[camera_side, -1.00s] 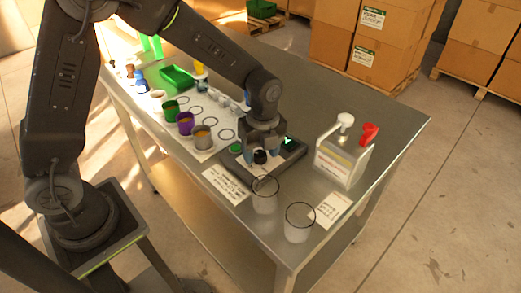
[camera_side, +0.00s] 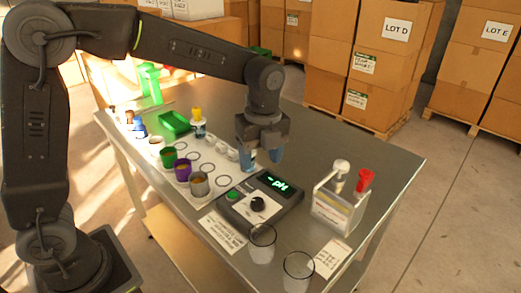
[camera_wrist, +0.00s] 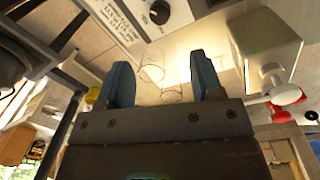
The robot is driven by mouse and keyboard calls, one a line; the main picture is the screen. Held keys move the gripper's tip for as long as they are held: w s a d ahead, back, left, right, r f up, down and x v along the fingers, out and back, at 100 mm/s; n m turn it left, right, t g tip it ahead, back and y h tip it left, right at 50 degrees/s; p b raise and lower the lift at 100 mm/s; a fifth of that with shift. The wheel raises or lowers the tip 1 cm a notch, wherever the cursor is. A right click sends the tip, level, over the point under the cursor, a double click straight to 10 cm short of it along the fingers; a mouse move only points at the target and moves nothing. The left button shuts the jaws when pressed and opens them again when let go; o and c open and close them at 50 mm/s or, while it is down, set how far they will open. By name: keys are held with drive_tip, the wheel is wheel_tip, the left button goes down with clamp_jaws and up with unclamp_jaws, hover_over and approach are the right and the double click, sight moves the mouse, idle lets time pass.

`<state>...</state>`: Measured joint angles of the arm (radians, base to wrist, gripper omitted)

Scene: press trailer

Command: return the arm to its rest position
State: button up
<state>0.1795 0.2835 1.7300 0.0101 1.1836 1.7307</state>
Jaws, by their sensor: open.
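My gripper (camera_side: 262,158) hangs above the far side of a dark meter box (camera_side: 240,213), clear of it, with its blue-tipped fingers apart and nothing between them. The meter has a lit green display (camera_side: 278,184) reading "-pH", a black knob (camera_side: 258,204) and a green button (camera_side: 232,195). In the wrist view the two blue fingers of my gripper (camera_wrist: 162,80) stand wide apart. The knob also shows there (camera_wrist: 159,12), beyond the fingers. My arm reaches over the table from the left, with its elbow raised.
The steel table (camera_side: 375,165) carries several colored cups left of the meter, a green tray (camera_side: 175,122) and a yellow-capped bottle (camera_side: 198,125). Two clear beakers (camera_side: 262,245) stand at the front. Stacked cartons (camera_side: 395,60) stand behind.

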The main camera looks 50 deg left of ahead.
drive_tip(key=shift+r, duration=0.7)
drive_tip(key=s+a+r+n+t, duration=0.2)
drive_tip(key=s+a+n+t, duration=0.1)
drive_tip(key=s+n, duration=0.6)
drive_tip(key=s+a+r+n+t, duration=0.2)
drive_tip(key=s+a+n+t, duration=0.1)
drive_tip(key=s+n, duration=0.7)
drive_tip(key=a+n, duration=0.1)
drive_tip(key=n, duration=0.2)
